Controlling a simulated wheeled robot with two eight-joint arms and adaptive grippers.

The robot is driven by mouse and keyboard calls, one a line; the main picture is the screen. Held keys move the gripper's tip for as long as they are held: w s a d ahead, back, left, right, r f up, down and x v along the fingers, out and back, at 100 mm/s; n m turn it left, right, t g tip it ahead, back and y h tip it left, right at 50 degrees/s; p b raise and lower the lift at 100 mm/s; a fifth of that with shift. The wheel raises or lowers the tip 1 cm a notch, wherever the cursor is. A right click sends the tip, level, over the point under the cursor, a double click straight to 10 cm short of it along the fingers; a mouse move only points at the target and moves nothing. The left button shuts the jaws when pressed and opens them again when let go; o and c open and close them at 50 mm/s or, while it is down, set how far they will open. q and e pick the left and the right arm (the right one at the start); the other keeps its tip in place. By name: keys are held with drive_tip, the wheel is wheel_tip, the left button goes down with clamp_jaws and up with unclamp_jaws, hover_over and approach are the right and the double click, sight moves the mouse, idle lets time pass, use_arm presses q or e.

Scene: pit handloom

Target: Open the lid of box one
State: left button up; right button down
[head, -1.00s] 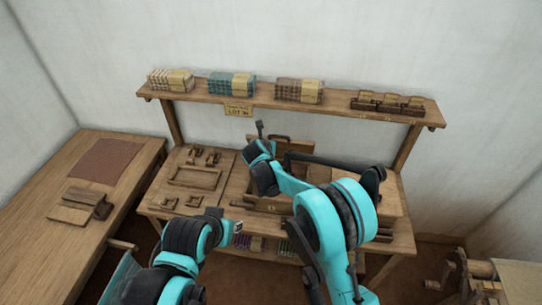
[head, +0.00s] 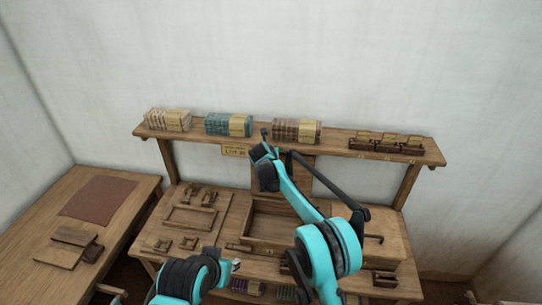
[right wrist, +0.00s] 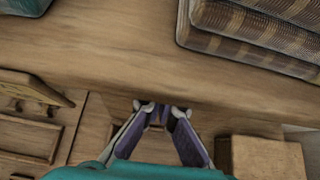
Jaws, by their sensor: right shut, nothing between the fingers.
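A wooden box (head: 262,232) stands on the bench, and its open inside shows in the head view. Its lid (head: 298,178) stands raised at the back, partly hidden by my right arm. My right gripper shows in the right wrist view (right wrist: 163,110), shut and empty, with its fingertips by the shelf's front edge. In the head view its end is up near the shelf, in front of the lid; I cannot tell whether it touches the lid. My left gripper (head: 236,265) is low in front of the bench, away from the box; its jaws are too small to read.
The shelf (head: 335,133) above the bench carries several cloth bundles (head: 229,124) and small wooden holders (head: 386,143). A shallow tray (head: 190,218) and small wooden parts lie left of the box. A side table (head: 130,220) stands at the left.

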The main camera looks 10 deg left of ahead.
idle(0.5)
drive_tip(key=v, duration=1.2)
drive_tip(key=s+d+f+m+g+b, duration=0.1)
drive_tip(key=s+d+m+b, duration=0.3)
drive_tip(key=s+d+m, duration=0.65)
drive_tip(key=s+d+m+g+b, duration=0.1)
drive_tip(key=s+d+m+b, duration=0.3)
drive_tip(key=s+d+m, duration=0.65)
drive_tip(key=s+d+f+m+g+b, duration=0.1)
drive_tip(key=s+d+f+m+b, duration=0.2)
drive_tip(key=s, duration=0.7)
drive_tip(key=s+d+f+m+b, duration=0.3)
drive_tip(key=s+d+f+m, duration=0.5)
drive_tip(key=s+f+m, duration=0.2)
wheel_tip(320, 180, down, 3)
drive_tip(key=shift+s+d+r+m+g, duration=0.15)
drive_tip(key=shift+s+m+g, duration=0.2)
drive_tip(key=shift+m, duration=0.65)
